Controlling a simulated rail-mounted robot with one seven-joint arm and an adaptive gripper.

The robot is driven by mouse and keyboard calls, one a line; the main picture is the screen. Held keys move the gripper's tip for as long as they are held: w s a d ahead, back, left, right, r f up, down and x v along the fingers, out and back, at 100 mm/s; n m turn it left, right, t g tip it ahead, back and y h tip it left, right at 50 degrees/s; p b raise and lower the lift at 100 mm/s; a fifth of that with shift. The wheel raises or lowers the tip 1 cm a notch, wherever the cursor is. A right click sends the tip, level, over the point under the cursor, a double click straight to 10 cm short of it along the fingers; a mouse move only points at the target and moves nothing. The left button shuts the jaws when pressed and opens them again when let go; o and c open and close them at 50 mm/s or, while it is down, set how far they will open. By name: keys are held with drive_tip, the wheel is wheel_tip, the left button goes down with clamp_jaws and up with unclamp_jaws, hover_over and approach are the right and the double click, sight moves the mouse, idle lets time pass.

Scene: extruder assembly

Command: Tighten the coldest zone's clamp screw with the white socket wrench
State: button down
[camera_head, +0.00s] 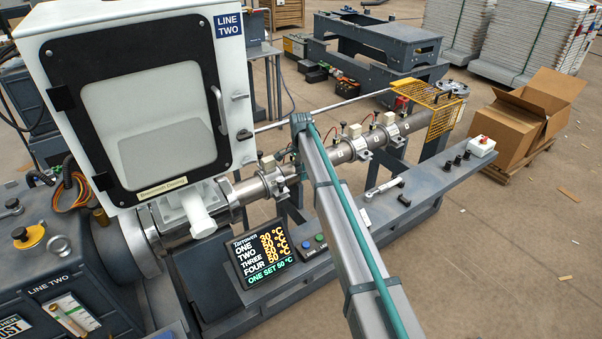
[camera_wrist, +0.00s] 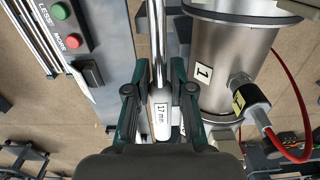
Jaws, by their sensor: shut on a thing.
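In the wrist view my gripper (camera_wrist: 160,95) is shut on a wrench (camera_wrist: 160,108) with a chrome shaft, a pale lower part and a label reading 17 mm. The shaft runs up out of the picture. Just right is the steel barrel (camera_wrist: 208,55) with a 1 tag and a sensor (camera_wrist: 245,95) on a red cable. In the head view the display (camera_head: 262,252) lists zones ONE to FOUR; its digits are partly unclear, with ONE SET 50 °C below. A clamp (camera_head: 270,172) sits on the barrel near the hopper. My arm hides part of the barrel; the coldest zone's screw is not distinct.
Another pale wrench (camera_head: 383,188) lies on the grey bench ledge, with black sockets (camera_head: 457,160) farther right. Green and red buttons (camera_wrist: 62,12) are left of my gripper. A yellow mesh guard (camera_head: 440,105) covers the barrel's far end. A cardboard box (camera_head: 520,120) stands right.

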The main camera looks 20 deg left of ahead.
drive_tip(key=shift+f+b, duration=0.3)
drive_tip(key=shift+f, duration=0.7)
drive_tip(key=s+d+m+p, duration=0.1)
drive_tip(key=s+d+m, duration=0.1)
drive_tip(key=s+m, duration=0.7)
drive_tip(key=m, duration=0.4)
drive_tip(key=shift+s+d, duration=0.2)
drive_tip(key=shift+d, duration=0.1)
idle(1.8)
drive_tip(key=shift+w, duration=0.15)
drive_tip(key=shift+d+r+p, duration=0.1)
drive_tip(key=shift+r+p, duration=0.75)
drive_tip(key=shift+r, duration=0.35)
idle(1.8)
drive_tip(key=shift+r+p, duration=1.05)
drive_tip(key=shift+r, duration=1.4)
